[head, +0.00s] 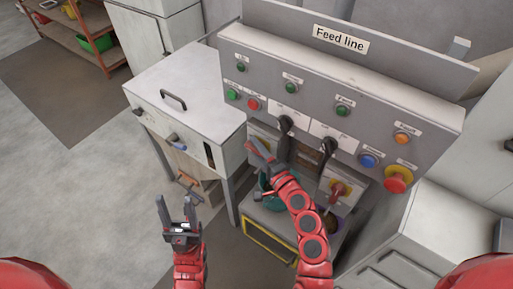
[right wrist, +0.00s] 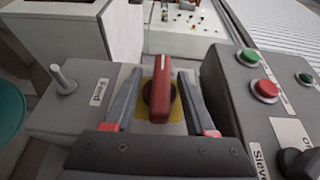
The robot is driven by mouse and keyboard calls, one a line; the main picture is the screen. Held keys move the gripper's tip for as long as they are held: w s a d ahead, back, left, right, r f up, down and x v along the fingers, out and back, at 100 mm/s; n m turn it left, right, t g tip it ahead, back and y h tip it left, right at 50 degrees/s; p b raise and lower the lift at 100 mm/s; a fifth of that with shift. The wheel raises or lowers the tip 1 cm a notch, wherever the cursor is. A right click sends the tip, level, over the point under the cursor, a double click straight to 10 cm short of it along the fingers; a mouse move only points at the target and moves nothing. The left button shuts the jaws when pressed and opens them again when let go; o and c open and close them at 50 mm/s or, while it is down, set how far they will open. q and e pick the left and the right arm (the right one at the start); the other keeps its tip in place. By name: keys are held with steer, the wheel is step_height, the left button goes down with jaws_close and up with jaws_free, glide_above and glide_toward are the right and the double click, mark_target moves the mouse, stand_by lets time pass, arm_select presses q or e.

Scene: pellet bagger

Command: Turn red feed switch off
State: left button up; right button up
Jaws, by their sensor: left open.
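In the right wrist view, a red switch handle (right wrist: 159,88) stands on a yellow plate (right wrist: 176,112), its long side in line with my fingers. My right gripper (right wrist: 160,82) is open, one finger on each side of the handle, with a gap visible on both sides. In the head view, my right gripper (head: 260,151) is at the lower left of the Feed line panel (head: 320,90), partly hiding the switch there. My left gripper (head: 177,212) is open and empty over the floor, left of the panel.
A grey lever (right wrist: 62,78) and a "Feed" label (right wrist: 98,92) are left of the handle. A box with green and red buttons (right wrist: 265,90) is close on the right. Another red switch (head: 340,189) and a red emergency button (head: 397,180) are further right on the panel.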

steer(key=shift+s, duration=0.1)
steer(key=b+v, duration=0.3)
steer(key=v, duration=1.4)
steer(key=shift+b, duration=0.35)
steer(key=shift+s+d, duration=0.1)
steer(key=shift+d, duration=0.05)
